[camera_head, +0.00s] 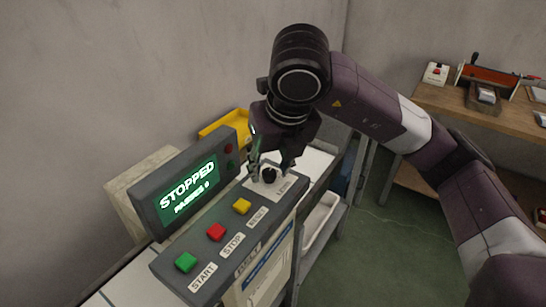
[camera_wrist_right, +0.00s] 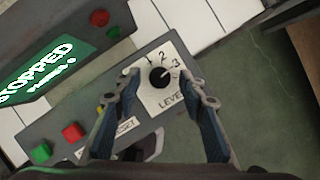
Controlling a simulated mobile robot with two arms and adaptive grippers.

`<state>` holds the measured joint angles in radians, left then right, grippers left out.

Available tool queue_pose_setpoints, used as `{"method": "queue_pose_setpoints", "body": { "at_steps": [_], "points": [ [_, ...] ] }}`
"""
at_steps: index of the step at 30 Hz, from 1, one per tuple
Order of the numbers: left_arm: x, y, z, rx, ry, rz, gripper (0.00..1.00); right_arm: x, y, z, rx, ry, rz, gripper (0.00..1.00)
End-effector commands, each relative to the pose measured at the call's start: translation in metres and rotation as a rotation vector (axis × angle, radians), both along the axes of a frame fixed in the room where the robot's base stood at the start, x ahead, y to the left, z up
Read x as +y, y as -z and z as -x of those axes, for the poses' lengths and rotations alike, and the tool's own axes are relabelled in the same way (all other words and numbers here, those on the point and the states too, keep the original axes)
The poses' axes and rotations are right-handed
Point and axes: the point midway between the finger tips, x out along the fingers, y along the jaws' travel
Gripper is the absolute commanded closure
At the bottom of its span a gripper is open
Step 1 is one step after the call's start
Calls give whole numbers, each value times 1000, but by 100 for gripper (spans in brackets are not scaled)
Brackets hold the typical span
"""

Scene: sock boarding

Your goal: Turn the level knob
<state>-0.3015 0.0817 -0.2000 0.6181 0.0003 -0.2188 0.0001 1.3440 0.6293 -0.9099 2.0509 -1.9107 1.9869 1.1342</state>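The level knob (camera_head: 269,175) is a round black knob on a white plate at the right end of the grey control panel. In the right wrist view the knob (camera_wrist_right: 159,77) has a light pointer mark, with the numbers 2 and 3 readable around it and LEVEL printed below. My right gripper (camera_head: 270,160) is above the panel, pointing down at the knob. In the wrist view its two fingers (camera_wrist_right: 165,90) are apart, one on each side of the knob, with gaps between. Whether they are down at knob height is hard to tell. My left gripper is not in view.
The green start (camera_head: 186,262), red stop (camera_head: 216,231) and yellow reset (camera_head: 242,206) buttons sit left of the knob. The screen (camera_head: 188,186) reads STOPPED. A yellow bin (camera_head: 226,122) stands behind. A wooden bench (camera_head: 470,108) with tools stands at right.

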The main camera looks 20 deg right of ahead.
Motion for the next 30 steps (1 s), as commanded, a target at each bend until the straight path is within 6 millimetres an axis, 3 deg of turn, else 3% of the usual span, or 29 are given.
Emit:
{"method": "queue_pose_setpoints", "body": {
  "at_steps": [18, 30],
  "points": [
    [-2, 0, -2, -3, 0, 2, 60, -2, -91, 36, -7, 1, 0, 62],
    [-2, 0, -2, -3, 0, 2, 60, -3, -109, 45, -1, 1, 0, 62]
  ]
}}
